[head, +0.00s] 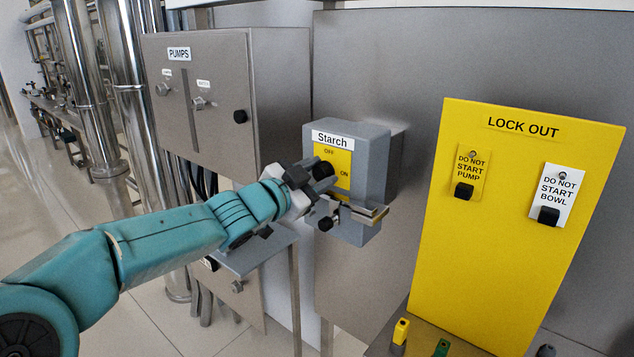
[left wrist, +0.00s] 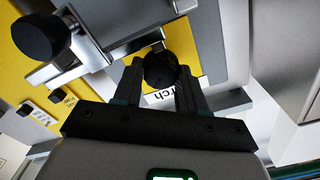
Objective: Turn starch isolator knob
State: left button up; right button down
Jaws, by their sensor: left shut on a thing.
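The starch isolator is a grey box (head: 372,150) labelled "Starch", with a yellow plate (head: 328,153) marked OFF and ON. Its black knob (head: 323,170) sits on the yellow plate. My left gripper (head: 316,178) reaches in from the left and is shut on the knob. In the left wrist view the round black knob (left wrist: 160,70) lies between the two dark fingers (left wrist: 160,90). A metal hasp with a second black knob (head: 326,223) is at the lower part of the box; it also shows in the left wrist view (left wrist: 38,37). My right gripper is not in view.
A yellow LOCK OUT board (head: 510,220) with two hanging tags stands to the right. A grey PUMPS cabinet (head: 215,100) is at the left, with a small metal shelf (head: 255,252) below it. Steel pipes (head: 85,90) stand farther left.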

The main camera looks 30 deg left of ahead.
pick_arm(q)
jog(key=m+b, duration=0.1)
jog(key=m, duration=0.3)
jog(key=shift+f+m+b, duration=0.15)
jog(key=shift+m+b, duration=0.15)
jog(key=shift+b, duration=0.1)
jog(key=shift+m+b, duration=0.6)
jog(key=shift+m, duration=1.4)
jog(key=o, duration=1.1)
jog(key=shift+c, duration=0.2)
jog(key=shift+f, duration=0.15)
jog(key=shift+d, duration=0.1)
jog(key=shift+f, duration=0.15)
